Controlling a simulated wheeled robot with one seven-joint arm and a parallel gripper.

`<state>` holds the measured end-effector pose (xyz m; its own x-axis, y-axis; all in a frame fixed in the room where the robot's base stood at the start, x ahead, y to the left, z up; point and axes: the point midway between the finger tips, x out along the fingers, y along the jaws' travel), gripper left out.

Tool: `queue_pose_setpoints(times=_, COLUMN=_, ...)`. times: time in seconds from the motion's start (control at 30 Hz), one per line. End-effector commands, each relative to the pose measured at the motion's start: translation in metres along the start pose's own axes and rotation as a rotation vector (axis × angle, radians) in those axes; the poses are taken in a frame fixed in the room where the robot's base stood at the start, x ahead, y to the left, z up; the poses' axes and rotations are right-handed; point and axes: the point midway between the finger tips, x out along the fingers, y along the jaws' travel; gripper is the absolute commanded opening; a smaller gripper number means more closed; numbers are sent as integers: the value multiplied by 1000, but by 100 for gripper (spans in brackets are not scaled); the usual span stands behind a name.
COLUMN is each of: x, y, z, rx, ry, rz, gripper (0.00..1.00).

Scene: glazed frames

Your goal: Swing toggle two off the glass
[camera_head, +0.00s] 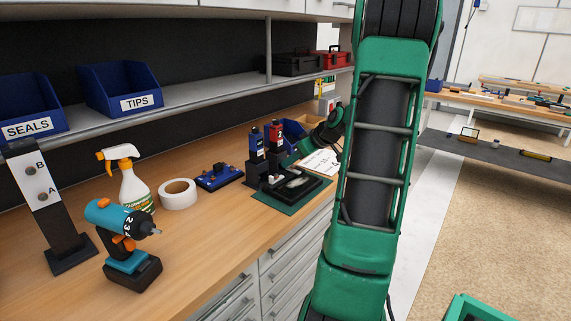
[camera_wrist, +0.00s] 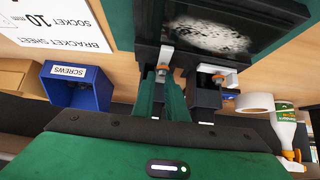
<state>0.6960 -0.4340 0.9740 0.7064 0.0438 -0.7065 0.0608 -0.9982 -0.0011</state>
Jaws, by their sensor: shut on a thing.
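The glazed frame (camera_head: 316,187) lies on a green mat on the bench; its dark glass (camera_wrist: 257,20) carries a whitish patch. In the wrist view two metal toggles with orange-brown screws sit at the frame's near edge. The left toggle (camera_wrist: 166,56) points up toward the glass. The right toggle (camera_wrist: 230,76) lies more sideways, along the edge. My gripper (camera_wrist: 162,84) is shut at the left toggle, its green fingers around its lower part. No number on either toggle is readable. In the head view my arm hides part of the frame.
A black stand (camera_head: 263,171) with red- and blue-topped items is close by the frame. A blue SCREWS bin (camera_wrist: 76,86) and a white sheet (camera_head: 320,162) are near. Tape (camera_head: 178,194), spray bottle (camera_head: 133,186) and drill (camera_head: 122,222) stand farther left.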

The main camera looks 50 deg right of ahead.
Motion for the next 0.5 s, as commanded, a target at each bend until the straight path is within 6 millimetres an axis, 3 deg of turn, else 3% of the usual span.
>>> queue_pose_setpoints(times=0.5, x=1, y=1, z=-1, rx=49, ry=-2, rz=53, gripper=0)
